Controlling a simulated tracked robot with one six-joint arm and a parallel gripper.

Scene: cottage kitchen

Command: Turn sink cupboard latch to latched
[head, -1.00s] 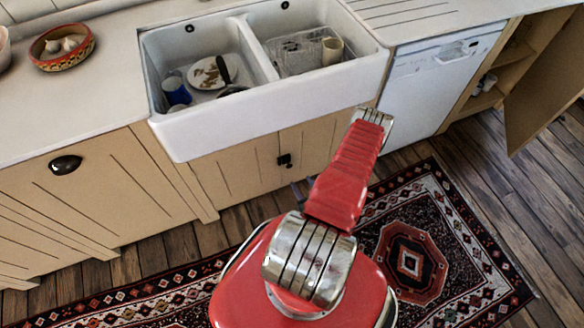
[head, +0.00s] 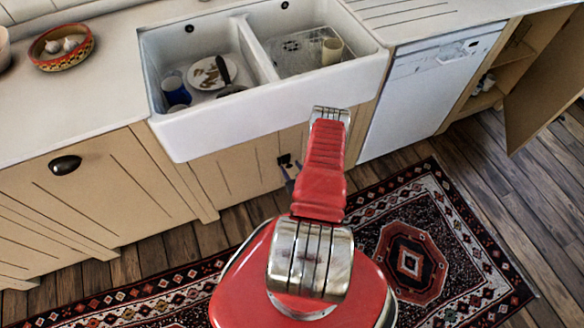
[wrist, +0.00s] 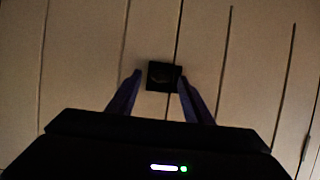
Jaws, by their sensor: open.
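The sink cupboard latch (head: 284,160) is a small black fitting on the cream cupboard front under the white sink. In the wrist view the latch (wrist: 163,76) is a dark block on the seam between two boards, just beyond and between my fingertips. My gripper (wrist: 157,80) is open, with one finger on either side of the latch; I cannot tell if either touches it. In the head view my gripper (head: 289,174) shows as dark fingers just below the latch, partly hidden by my red arm. The latch's exact turn is too dark to read.
The white double sink (head: 250,118) juts out above the cupboard and holds a plate (head: 210,73), a blue mug (head: 176,92) and a beige cup (head: 332,50). A dishwasher (head: 425,95) stands to the right, with an open cupboard door (head: 545,85) beyond. A patterned rug (head: 455,250) covers the floor.

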